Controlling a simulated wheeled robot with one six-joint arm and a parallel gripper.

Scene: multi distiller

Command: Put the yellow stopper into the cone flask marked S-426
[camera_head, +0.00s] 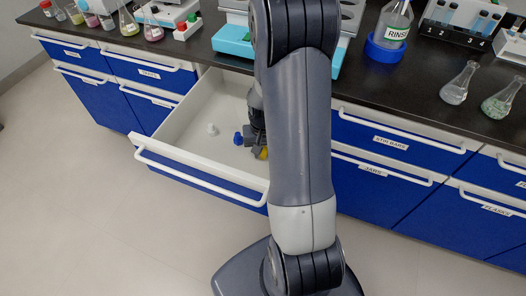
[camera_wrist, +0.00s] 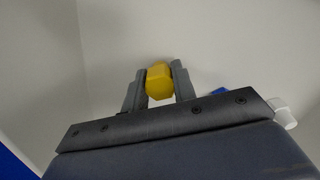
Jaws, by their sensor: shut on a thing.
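The yellow stopper (camera_wrist: 159,82) is held between the two fingers of my gripper (camera_wrist: 160,85) in the wrist view. In the head view, a part of the yellow stopper (camera_head: 263,154) shows beside my arm, inside the open white drawer (camera_head: 165,140). My gripper (camera_head: 256,143) is low in the drawer there, mostly hidden behind my arm. Several cone flasks stand on the dark bench, such as a clear one (camera_head: 458,85) at the right and a pink one (camera_head: 152,28) at the left. The mark S-426 cannot be read on any flask.
A white stopper (camera_head: 211,129) and a blue stopper (camera_head: 239,138) are in the drawer. The drawer's front and walls surround my gripper. A bottle labelled RINSE (camera_head: 393,22) stands on the bench, with racks and instruments around it. Other blue drawers are shut.

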